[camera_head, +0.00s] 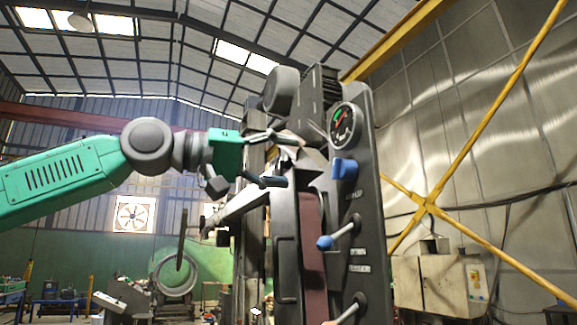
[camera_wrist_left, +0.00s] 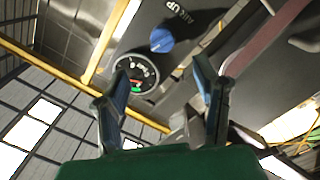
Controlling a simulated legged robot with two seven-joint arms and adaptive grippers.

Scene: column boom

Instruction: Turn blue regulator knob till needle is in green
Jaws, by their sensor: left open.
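The blue regulator knob (camera_head: 344,169) sits on the dark upright panel, just below the round gauge (camera_head: 343,124). The gauge has a dark face with green and red marks; where its needle points is too small to tell. My left gripper (camera_head: 279,158) is open and empty, to the left of the knob and apart from it. In the left wrist view the knob (camera_wrist_left: 162,40) lies beyond the spread fingers (camera_wrist_left: 160,70), between their directions, and the gauge (camera_wrist_left: 135,76) is near the left finger. My right gripper is not in view.
Below the knob, a lever with a blue ball (camera_head: 325,242) sticks out from the panel, and another lever (camera_head: 348,309) sits lower. A dark machine column with a brown strip (camera_head: 312,230) stands left of the panel. Yellow braces (camera_head: 430,203) and a grey box (camera_head: 440,285) are behind right.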

